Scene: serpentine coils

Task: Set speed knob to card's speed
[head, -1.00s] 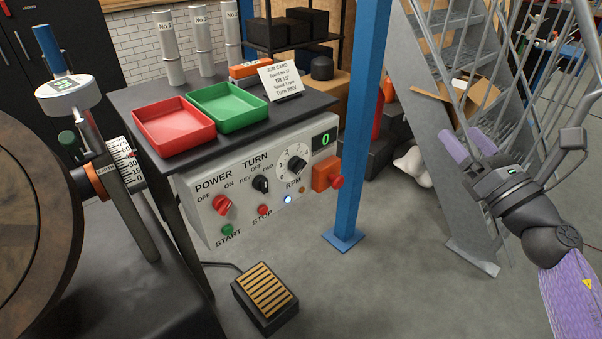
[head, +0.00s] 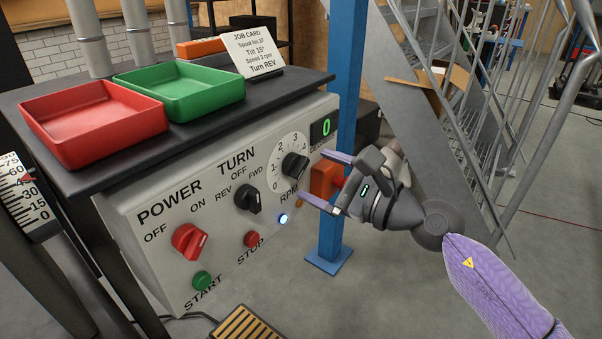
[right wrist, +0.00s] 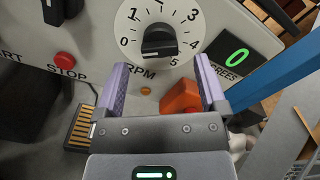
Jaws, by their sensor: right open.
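The speed knob (head: 295,167) is a black knob on a white RPM dial numbered 0 to 5, on the grey control panel's right part. In the right wrist view the knob (right wrist: 159,42) lies with its bar roughly level, one end toward 0; its pointer is hard to tell. The white job card (head: 252,54) stands on the bench top; its speed line looks like 3 rpm, in small print. My right gripper (head: 328,180) is open and empty, its purple fingers pointing at the knob, apart from it. In the wrist view the fingers (right wrist: 160,72) end just below the dial.
The panel also has a red power knob (head: 189,241), a black turn knob (head: 248,199), a green start button (head: 202,281) and a red stop button (head: 251,239). An orange box (head: 324,180) sits beside the dial. A blue post (head: 344,110) stands just behind.

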